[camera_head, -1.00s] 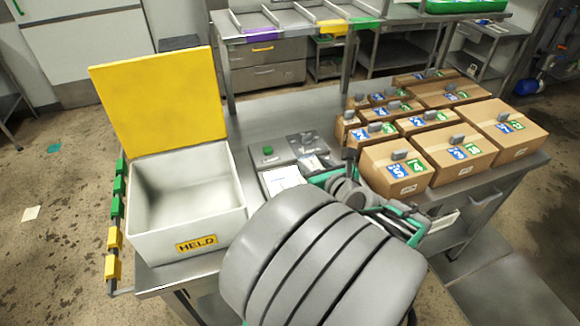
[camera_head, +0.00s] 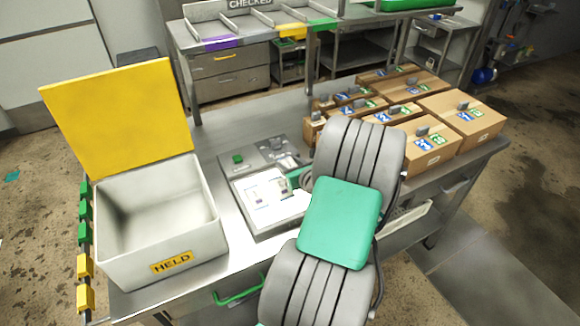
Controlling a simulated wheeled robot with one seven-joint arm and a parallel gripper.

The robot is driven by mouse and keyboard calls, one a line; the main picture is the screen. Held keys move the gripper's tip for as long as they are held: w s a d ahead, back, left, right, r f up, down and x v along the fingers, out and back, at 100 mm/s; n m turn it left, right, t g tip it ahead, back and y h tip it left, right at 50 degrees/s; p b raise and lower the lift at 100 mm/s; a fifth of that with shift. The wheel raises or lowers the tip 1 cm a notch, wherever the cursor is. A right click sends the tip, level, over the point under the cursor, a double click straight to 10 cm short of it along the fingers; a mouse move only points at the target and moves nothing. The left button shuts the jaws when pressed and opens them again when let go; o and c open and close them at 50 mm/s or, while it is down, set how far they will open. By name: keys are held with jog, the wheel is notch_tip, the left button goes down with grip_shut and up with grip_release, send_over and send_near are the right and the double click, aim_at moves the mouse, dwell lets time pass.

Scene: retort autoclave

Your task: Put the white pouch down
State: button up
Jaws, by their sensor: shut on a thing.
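My gripper (camera_head: 296,178) shows only as a small teal and grey part beside my arm, which hides most of it. It is over the right side of a bright white area on a grey bench device. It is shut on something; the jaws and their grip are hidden. The white pouch cannot be told clearly from the bright white surface (camera_head: 262,194) there, which carries small printed patches. I cannot tell whether the pouch touches the device.
An open white bin (camera_head: 122,253) marked HELD, with a yellow lid (camera_head: 122,118), stands left on the steel bench (camera_head: 262,131). Cartons (camera_head: 433,153) crowd the right side. A rack marked CHECKED (camera_head: 250,5) stands behind. Bare bench lies behind the device.

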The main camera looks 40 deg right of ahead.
jog(key=shift+f, duration=0.35)
jog(key=shift+f, duration=0.1)
jog(key=o, duration=0.9)
jog(key=shift+f, duration=0.1)
jog(key=o, duration=0.5)
jog(key=shift+c, duration=0.2)
